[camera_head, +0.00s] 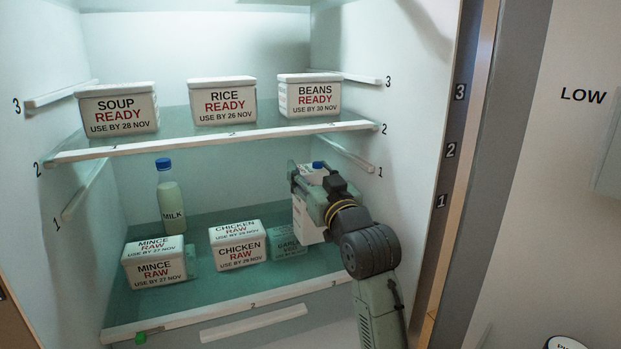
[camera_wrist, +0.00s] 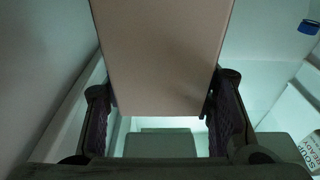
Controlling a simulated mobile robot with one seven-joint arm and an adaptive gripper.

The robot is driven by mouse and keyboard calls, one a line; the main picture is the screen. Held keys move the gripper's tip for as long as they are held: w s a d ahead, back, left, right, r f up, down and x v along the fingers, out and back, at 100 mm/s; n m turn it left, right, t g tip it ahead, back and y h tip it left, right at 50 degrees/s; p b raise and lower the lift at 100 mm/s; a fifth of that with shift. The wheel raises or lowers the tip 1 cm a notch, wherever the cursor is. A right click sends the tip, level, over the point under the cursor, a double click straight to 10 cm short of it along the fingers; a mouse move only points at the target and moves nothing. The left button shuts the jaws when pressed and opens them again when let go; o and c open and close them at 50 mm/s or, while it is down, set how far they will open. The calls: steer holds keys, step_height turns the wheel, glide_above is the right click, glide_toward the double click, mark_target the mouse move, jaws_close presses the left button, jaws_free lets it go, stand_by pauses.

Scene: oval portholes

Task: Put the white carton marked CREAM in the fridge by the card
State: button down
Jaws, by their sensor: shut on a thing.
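The white carton (camera_head: 305,222) with a blue cap is inside the fridge, above the right part of the lower glass shelf (camera_head: 200,290). Its marking cannot be read. My gripper (camera_head: 313,196) is shut on the carton, with my arm coming in from the lower right. In the wrist view the carton (camera_wrist: 160,55) fills the top middle between the two fingers. My gripper and arm hide much of it in the head view, and I cannot tell whether its base touches the shelf. I see no readable card inside the fridge.
The upper shelf (camera_head: 215,137) holds soup (camera_head: 118,110), rice (camera_head: 222,102) and beans (camera_head: 309,97) boxes.

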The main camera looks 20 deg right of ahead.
steer(key=shift+f, duration=1.05)
steer(key=c, duration=0.7)
jaws_free()
steer(key=s+b, duration=0.1)
steer(key=s, duration=0.3)
steer(key=s+f+b, duration=0.1)
steer(key=s, duration=0.3)
steer(key=s+b, duration=0.1)
steer(key=s, duration=0.3)
steer(key=shift+d+f, duration=0.15)
steer(key=shift+f, duration=0.2)
